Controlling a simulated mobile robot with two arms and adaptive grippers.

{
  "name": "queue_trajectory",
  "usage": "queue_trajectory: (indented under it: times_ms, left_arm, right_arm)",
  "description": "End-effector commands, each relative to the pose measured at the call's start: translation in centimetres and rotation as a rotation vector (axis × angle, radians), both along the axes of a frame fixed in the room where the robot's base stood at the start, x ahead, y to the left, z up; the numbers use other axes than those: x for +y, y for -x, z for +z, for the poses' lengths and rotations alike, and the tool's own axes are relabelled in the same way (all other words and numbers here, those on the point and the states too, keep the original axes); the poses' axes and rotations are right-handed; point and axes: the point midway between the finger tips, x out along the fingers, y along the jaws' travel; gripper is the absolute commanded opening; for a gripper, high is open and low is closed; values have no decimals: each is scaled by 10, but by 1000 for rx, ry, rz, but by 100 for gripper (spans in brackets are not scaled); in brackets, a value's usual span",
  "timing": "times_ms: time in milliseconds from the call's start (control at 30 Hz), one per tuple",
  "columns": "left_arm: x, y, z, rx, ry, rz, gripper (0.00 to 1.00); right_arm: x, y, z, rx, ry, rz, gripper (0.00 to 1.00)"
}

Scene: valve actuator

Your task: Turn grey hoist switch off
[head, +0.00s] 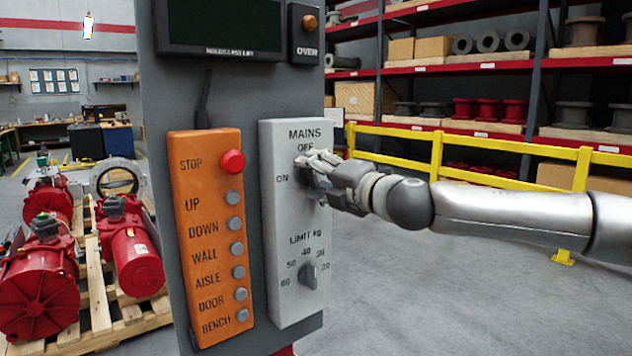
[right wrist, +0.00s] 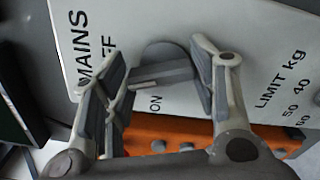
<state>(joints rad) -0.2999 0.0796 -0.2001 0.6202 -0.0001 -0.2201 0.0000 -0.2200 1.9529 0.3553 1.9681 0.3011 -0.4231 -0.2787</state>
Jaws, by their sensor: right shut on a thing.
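The light grey switch panel (head: 288,215) carries the words MAINS, OFF and ON above a second knob. My right gripper (head: 318,168) is at the MAINS switch, just below OFF and right of ON, and mostly hides it in the head view. In the right wrist view the round dark grey switch (right wrist: 165,57) has a raised bar. The two fingers of my right gripper (right wrist: 160,78) are shut on it from both sides. The bar lies roughly along the panel's up-down direction. I cannot tell which end is its pointer. My left gripper is not in view.
The LIMIT kg knob (head: 309,276) sits lower on the same panel. An orange button box (head: 208,268) with a red STOP button (head: 232,162) is to its left. A yellow rail (head: 470,142) and shelves stand behind at right. Red actuators (head: 135,255) lie on a pallet at left.

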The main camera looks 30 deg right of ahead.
Motion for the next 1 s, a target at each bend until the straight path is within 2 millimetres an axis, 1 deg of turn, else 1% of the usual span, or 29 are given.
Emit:
queue_trajectory:
  times_ms: [200,400,633,1000]
  left_arm:
    - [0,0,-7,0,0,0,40]
    - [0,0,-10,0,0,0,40]
    - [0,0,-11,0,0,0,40]
    - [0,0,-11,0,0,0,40]
  right_arm:
    - [-1,0,-1,12,-165,0,30]
    - [-2,0,-1,21,-269,-1,30]
    - [-2,0,-1,27,-330,0,30]
    - [-2,0,-1,28,-344,0,30]
